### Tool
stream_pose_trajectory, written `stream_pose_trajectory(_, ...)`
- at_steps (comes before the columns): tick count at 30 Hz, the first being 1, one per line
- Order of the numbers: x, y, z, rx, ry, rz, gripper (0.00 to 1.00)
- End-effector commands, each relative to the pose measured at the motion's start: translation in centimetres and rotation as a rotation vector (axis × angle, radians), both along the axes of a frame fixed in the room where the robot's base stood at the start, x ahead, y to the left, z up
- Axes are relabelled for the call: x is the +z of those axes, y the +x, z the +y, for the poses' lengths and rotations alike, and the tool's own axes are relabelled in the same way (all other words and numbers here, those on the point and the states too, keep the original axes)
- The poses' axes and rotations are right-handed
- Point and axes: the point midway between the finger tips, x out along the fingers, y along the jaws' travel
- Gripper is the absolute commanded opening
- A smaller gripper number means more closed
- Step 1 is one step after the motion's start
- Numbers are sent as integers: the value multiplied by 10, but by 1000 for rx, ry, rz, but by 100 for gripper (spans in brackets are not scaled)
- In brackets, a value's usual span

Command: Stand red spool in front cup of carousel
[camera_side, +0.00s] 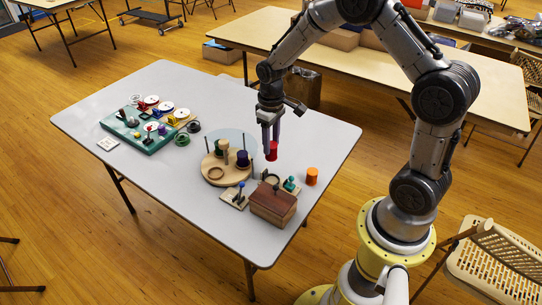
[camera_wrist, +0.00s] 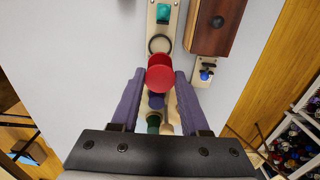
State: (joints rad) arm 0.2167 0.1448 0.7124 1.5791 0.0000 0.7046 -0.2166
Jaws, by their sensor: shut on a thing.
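My gripper (camera_side: 271,137) is shut on the red spool (camera_side: 271,151) and holds it above the table, right of the carousel. In the wrist view the red spool (camera_wrist: 160,73) shows between the purple fingers. The carousel (camera_side: 213,180) is a round wooden base with thin posts. The spool's underside is hidden in the wrist view.
A brown box (camera_side: 273,202), a blue-knobbed block (camera_side: 238,195), an orange spool (camera_side: 311,176) and a strip with a dark ring (camera_side: 271,179) and a teal piece (camera_side: 290,184) stand near the front right.

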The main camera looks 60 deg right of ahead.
Motion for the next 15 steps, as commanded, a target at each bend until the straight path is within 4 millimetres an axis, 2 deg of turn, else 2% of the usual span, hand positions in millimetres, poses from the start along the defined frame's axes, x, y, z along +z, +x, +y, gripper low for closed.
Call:
stream_pose_trajectory(3, 24, 1, 0, 0, -1, -5, 10)
stream_pose_trajectory(4, 26, 3, 1, 1, 0, -1, 10)
stream_pose_trajectory(15, 27, 65, 24, 4, 0, 0, 10)
